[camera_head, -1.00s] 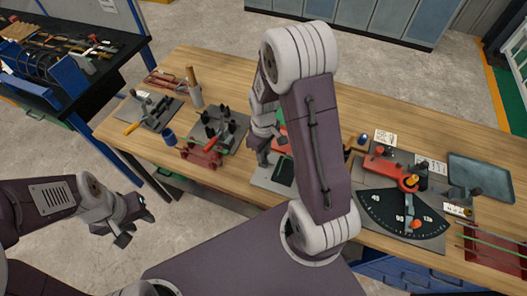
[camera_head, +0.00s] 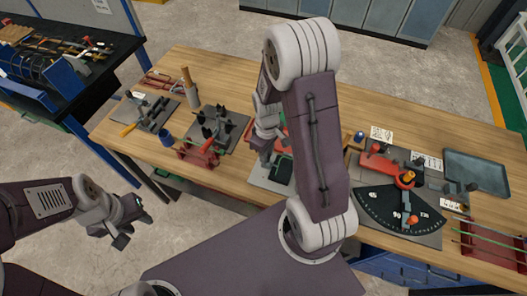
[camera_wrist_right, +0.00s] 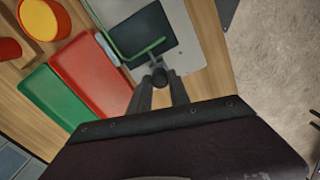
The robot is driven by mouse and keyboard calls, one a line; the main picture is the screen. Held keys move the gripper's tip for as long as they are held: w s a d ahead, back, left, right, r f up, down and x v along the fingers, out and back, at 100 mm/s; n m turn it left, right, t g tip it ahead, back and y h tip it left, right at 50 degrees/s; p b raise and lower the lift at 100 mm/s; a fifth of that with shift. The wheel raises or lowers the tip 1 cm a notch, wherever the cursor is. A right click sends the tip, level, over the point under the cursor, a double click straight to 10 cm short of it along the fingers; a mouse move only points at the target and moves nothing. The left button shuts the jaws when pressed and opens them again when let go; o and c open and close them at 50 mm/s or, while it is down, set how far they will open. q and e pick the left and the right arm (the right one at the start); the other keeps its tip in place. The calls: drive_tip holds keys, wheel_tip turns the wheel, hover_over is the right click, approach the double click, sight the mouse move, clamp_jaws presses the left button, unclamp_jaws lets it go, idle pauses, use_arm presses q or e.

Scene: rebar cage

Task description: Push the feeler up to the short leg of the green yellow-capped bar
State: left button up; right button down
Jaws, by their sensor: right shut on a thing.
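In the right wrist view a thin green bent bar (camera_wrist_right: 138,53) lies over a dark square plate (camera_wrist_right: 150,27) on a grey base plate (camera_wrist_right: 192,45). Its yellow cap cannot be made out. My right gripper (camera_wrist_right: 159,86) is shut on a dark round knob (camera_wrist_right: 159,77), which appears to belong to the feeler, close beside the bar. I cannot tell whether the feeler touches the short leg. In the head view my right gripper (camera_head: 264,156) is above the same base plate, partly hidden by my arm. My left gripper (camera_head: 131,229) is open and empty, off the table's front edge.
Red (camera_wrist_right: 92,75) and green (camera_wrist_right: 57,105) trays lie beside the base plate. A black bending dial (camera_head: 398,213), a grey tray (camera_head: 477,172) and a red rack (camera_head: 490,245) stand at the right. A clamp fixture (camera_head: 217,128) and red stand (camera_head: 198,153) are left of my right arm.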

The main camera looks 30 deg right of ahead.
drive_tip(key=c, duration=1.2)
unclamp_jaws()
drive_tip(key=shift+a, duration=0.1)
wheel_tip(320, 180, up, 9)
drive_tip(key=shift+r, duration=0.1)
drive_tip(key=s+a+f+m+t, duration=0.1)
drive_tip(key=s+a+m, duration=0.4)
drive_tip(key=s+a, duration=0.1)
drive_tip(key=shift+s, duration=0.2)
